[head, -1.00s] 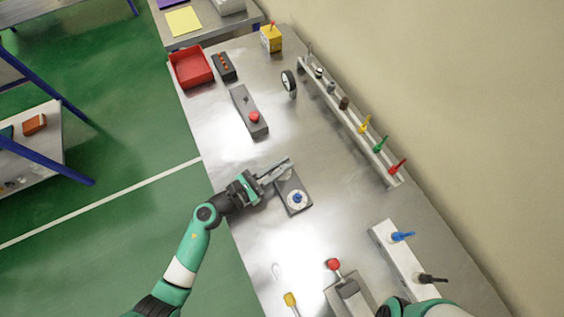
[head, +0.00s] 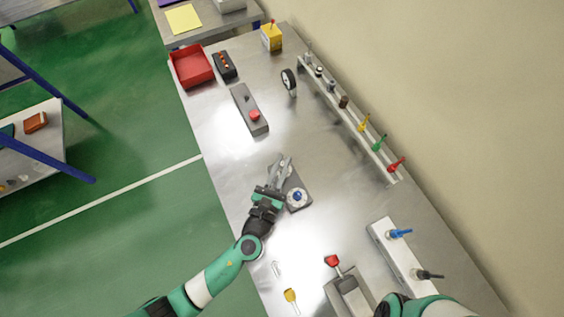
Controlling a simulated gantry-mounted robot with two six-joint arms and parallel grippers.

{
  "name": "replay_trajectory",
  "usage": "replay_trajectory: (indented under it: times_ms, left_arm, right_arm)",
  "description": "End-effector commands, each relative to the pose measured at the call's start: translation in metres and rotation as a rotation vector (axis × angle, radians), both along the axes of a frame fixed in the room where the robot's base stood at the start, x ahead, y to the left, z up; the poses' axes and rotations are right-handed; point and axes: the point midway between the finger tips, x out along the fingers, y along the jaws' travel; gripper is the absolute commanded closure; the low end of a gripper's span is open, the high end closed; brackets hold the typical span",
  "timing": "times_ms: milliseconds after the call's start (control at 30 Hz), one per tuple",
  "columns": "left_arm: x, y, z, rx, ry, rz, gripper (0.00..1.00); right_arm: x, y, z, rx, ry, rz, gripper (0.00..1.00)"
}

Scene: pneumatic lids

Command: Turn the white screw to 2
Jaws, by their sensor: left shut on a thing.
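A dark grey plate (head: 304,206) lies on the metal bench. A blue knob on a white dial (head: 297,198) sits on its lower part; any numbers are too small to read. My left gripper (head: 282,168) is over the plate's upper part, just up and left of the blue knob. Its fingers are close together, shut on what seems to be the white screw, which the fingers hide. The screw's angle cannot be seen. Only a green and black piece of my right arm shows at the bottom edge; its gripper is out of view.
A grey box with a red button (head: 254,115) lies above the plate. A rail of coloured handles (head: 345,119) runs along the wall side. Bench between is clear.

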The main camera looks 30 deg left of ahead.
Motion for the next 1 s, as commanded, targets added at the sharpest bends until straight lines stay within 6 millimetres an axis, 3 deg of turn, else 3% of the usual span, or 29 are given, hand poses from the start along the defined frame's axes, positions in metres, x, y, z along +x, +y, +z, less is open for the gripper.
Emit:
replay_trajectory:
  times_ms: [367,400,533,867,1000]
  left_arm:
    - [0.000,0.000,0.000,0.000,0.001,0.004,1.00]
    - [0.000,0.000,0.000,0.000,0.001,0.004,0.80]
    - [0.000,0.000,0.000,0.000,0.001,0.004,0.57]
    - [-0.002,-0.001,0.000,0.000,0.001,0.003,0.55]
    - [-0.019,-0.004,0.000,0.001,0.002,0.001,0.55]
  right_arm:
    - [0.000,0.000,0.000,0.000,0.000,0.000,0.50]
    - [0.000,0.000,0.000,0.000,0.000,0.000,0.50]
    - [0.000,0.000,0.000,0.000,0.000,0.000,0.50]
    - [0.000,0.000,0.000,0.000,0.000,0.000,0.50]
    - [0.000,0.000,0.003,0.000,0.000,0.000,0.50]
